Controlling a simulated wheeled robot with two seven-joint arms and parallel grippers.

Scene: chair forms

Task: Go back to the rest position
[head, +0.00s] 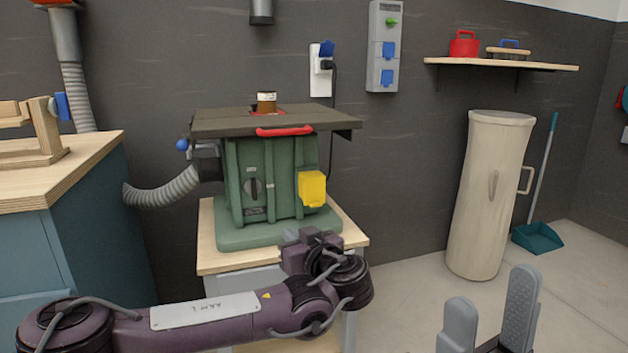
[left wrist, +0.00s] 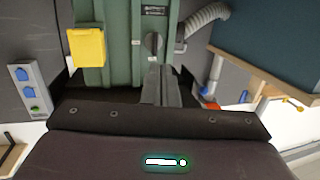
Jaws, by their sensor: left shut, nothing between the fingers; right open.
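My left arm reaches in from the left in the head view, low in front of the green machine. My left gripper (head: 311,236) is shut and empty, at the front of the machine's wooden stand; its fingers also show together in the left wrist view (left wrist: 161,86). Whether it touches the machine I cannot tell. My right gripper (head: 490,312) is open and empty at the lower right, over the floor. The green machine (head: 283,165) has a dark top, a red handle (head: 284,131) and a yellow box (head: 312,188) on its front.
A workbench (head: 85,160) with a wooden piece stands at the left. A grey hose (head: 165,193) runs to the machine. A tall beige container (head: 488,200) and a teal dustpan (head: 538,237) stand at the right. Floor (head: 415,290) between stand and container is clear.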

